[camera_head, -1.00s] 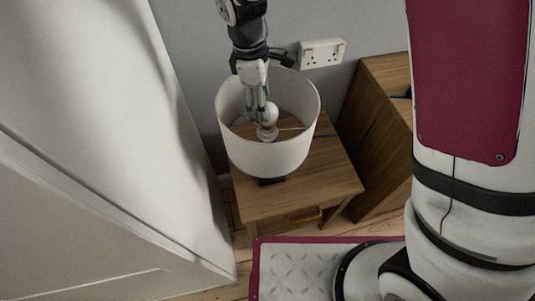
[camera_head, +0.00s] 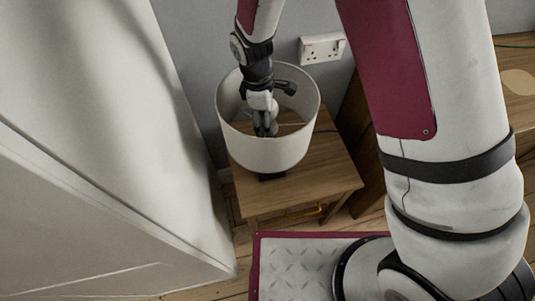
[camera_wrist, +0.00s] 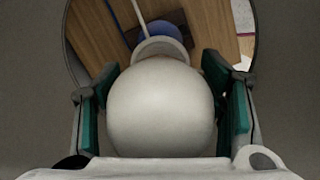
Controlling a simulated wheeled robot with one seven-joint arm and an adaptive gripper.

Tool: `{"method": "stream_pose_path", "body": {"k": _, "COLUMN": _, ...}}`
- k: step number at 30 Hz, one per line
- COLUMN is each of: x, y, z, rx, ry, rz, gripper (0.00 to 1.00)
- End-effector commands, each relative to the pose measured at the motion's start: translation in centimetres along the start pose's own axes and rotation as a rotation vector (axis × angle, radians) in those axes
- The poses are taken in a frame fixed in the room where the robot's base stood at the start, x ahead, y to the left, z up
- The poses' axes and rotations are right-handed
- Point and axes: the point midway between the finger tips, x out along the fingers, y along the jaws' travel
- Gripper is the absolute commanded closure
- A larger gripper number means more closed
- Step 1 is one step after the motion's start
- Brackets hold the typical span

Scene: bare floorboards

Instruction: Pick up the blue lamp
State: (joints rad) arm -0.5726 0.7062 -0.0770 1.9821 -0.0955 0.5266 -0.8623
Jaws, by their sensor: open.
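The lamp stands upright on a small wooden table, with a wide white drum shade (camera_head: 268,152) open at the top. In the wrist view its round white bulb (camera_wrist: 161,108) fills the middle, with a blue part of the lamp (camera_wrist: 158,30) and a dark base below it. My gripper (camera_head: 266,128) reaches down inside the shade from above. Its two green-padded fingers (camera_wrist: 164,105) stand open on either side of the bulb. Small gaps seem to show beside the bulb; I cannot tell whether either pad touches it. Most of the lamp's lower part is hidden by the shade.
The wooden bedside table (camera_head: 300,190) has a drawer with a brass-coloured handle. A white panel or cupboard (camera_head: 110,150) stands close on the left. A wall socket (camera_head: 322,47) is behind the lamp. Another wooden piece of furniture (camera_head: 515,95) is at the right.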

Motion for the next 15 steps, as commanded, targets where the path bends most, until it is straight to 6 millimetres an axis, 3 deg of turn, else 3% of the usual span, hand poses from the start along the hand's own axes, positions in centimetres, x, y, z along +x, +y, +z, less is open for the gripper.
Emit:
{"method": "stream_pose_path", "body": {"k": 2, "x": -0.02, "y": -0.01, "z": 0.00, "rx": 0.000, "ry": 0.000, "rz": 0.000, "gripper": 0.36}}
{"method": "stream_pose_path", "body": {"k": 10, "x": -0.03, "y": -0.01, "z": 0.01, "rx": 0.000, "ry": 0.000, "rz": 0.000, "gripper": 0.98}}
{"method": "stream_pose_path", "body": {"k": 15, "x": -0.17, "y": 0.11, "z": -0.04, "rx": 0.001, "ry": 0.002, "rz": 0.002, "gripper": 1.00}}
